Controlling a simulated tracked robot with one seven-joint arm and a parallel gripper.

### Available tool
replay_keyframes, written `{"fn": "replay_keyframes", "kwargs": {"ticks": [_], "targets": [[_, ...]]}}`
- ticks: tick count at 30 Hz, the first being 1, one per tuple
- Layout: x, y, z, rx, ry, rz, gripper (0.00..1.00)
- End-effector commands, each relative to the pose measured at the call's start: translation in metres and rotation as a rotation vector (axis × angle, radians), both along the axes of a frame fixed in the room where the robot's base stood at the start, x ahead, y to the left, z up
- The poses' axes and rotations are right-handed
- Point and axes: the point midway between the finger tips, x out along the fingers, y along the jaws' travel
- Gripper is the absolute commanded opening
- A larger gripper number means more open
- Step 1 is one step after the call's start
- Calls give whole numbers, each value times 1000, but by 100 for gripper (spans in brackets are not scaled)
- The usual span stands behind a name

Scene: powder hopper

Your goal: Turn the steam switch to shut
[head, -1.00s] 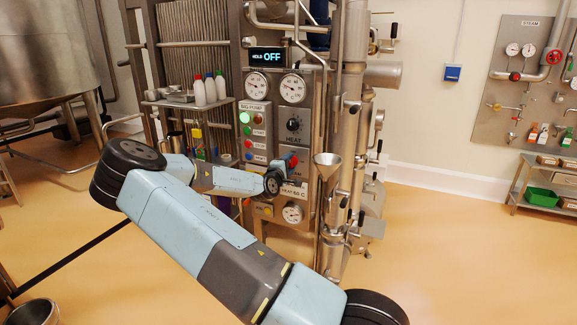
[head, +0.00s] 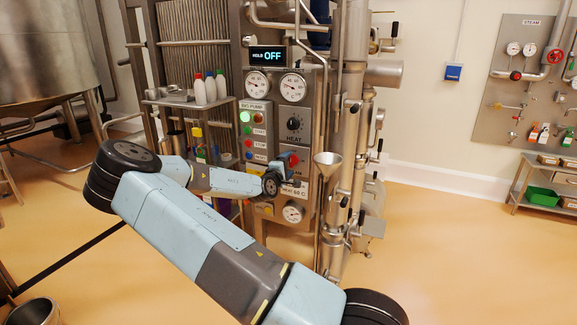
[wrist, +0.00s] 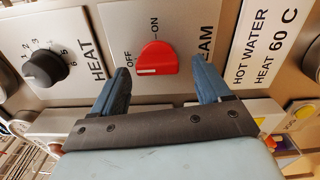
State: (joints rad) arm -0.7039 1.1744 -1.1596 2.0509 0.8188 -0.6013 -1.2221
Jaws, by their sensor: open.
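The steam switch is a red knob (wrist: 157,58) on a grey panel in the wrist view. OFF is printed to its left and ON above it. A white mark shows at its left end, on the OFF side. My gripper (wrist: 160,67) is open, with one blue finger on each side of the knob; I cannot tell whether either finger touches it. The right finger covers part of the STEAM label. In the head view the red switch (head: 294,160) is partly hidden behind my gripper (head: 286,167).
The black HEAT dial (wrist: 45,68) is beside the switch, left of my left finger. A HOT WATER label (wrist: 266,45) is on the right. Bottles (head: 205,90) stand on a shelf to the left.

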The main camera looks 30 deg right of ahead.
Motion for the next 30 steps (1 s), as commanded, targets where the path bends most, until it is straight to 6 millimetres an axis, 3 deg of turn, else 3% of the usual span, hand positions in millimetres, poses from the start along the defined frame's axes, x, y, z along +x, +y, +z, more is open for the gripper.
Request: {"fn": "replay_keyframes", "kwargs": {"ticks": [18,30], "targets": [[-59,76,-1,-1,2,2,77],[-77,99,-2,0,2,0,77]]}}
